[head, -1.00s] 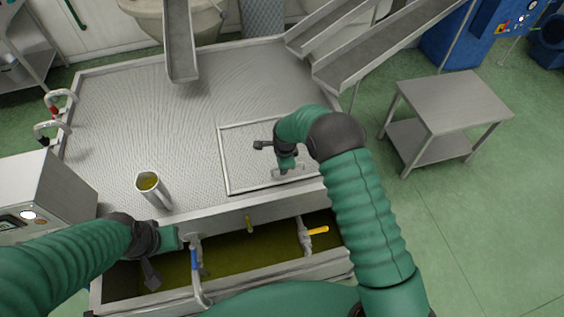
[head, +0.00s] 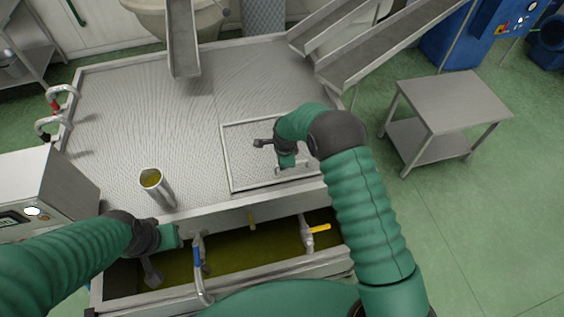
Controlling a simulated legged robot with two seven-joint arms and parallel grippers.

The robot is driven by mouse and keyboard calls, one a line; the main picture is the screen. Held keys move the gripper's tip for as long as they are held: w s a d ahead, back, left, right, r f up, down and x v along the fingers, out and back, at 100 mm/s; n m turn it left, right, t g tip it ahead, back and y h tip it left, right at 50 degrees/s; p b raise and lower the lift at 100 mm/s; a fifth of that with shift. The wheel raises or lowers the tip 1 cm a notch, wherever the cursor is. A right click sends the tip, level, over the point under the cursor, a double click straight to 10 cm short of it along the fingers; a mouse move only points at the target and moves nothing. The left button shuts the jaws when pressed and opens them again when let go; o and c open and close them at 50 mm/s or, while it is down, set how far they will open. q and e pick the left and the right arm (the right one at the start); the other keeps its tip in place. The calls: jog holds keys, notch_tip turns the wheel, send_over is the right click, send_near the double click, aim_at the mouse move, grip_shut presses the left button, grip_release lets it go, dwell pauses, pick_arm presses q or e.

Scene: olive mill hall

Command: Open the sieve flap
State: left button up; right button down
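The sieve flap (head: 247,152) is a framed square panel set in the perforated metal deck, near its front right. It looks closed, level with the deck. A small metal bar handle (head: 306,166) stands near its front edge. My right gripper (head: 290,171) points down at this handle. Its fingertips are small and partly hidden by my own wrist, so I cannot tell whether they are shut on the handle. My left gripper (head: 180,237) is low at the front, beside a blue-handled tap (head: 197,262); its fingers are not clear.
A trough of dark oil (head: 240,255) with a yellow-handled valve (head: 317,229) lies in front. Chutes (head: 183,45) reach over the back. A steel side table (head: 455,100) stands right.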

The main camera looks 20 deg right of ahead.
jog(key=shift+w+d+r, duration=0.1)
jog(key=shift+d+r, duration=0.05)
jog(key=shift+d, duration=0.25)
dwell(0.3)
